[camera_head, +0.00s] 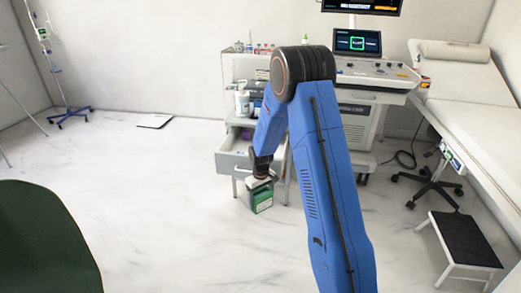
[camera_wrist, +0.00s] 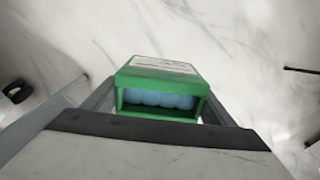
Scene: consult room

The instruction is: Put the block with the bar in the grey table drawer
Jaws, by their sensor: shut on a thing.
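My gripper (camera_head: 261,181) is shut on a green block (camera_head: 262,201) with a pale top, held over the floor in front of the open drawer. In the wrist view the green block (camera_wrist: 160,68) has a printed white label and a slot showing blue rounded shapes. I cannot make out a bar on it. The drawer (camera_head: 233,163) is pulled out from the grey table at the left of the arm. The block is below and to the right of the drawer's front corner in the head view. The arm hides part of the drawer and table.
Bottles and small items (camera_head: 255,48) stand on the table top. A machine with a screen (camera_head: 357,42) is behind my arm. An exam couch (camera_head: 455,80), stool (camera_head: 433,185) and step (camera_head: 460,240) are at the right. The floor at left is mostly clear.

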